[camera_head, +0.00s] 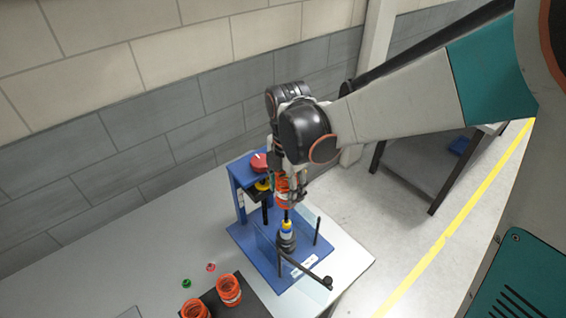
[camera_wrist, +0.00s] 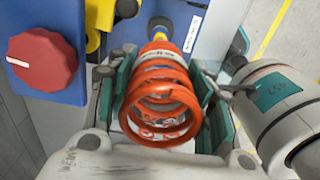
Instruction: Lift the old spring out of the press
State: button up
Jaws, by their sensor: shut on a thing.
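The blue press (camera_head: 247,217) stands on the white table, with a red knob (camera_head: 259,162) on top. The knob is also at the left of the wrist view (camera_wrist: 42,60). My gripper (camera_head: 290,190) is shut on an orange coil spring (camera_head: 283,188). The spring (camera_wrist: 160,88) sits between the two fingers in the wrist view. In the head view the spring is above a dark post with a yellow band (camera_head: 286,226) on the press base. My gripper partly hides the spring, and I cannot tell whether its lower end is clear of the post.
Two more orange springs (camera_head: 229,290) stand on a dark mat (camera_head: 250,303) at the front. A green button (camera_head: 186,283) and a red button (camera_head: 210,267) are left of them. A black lever (camera_head: 326,282) reaches over the press base. A brick wall stands behind.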

jog(key=shift+f+b, duration=2.45)
jog(key=shift+f, duration=0.75)
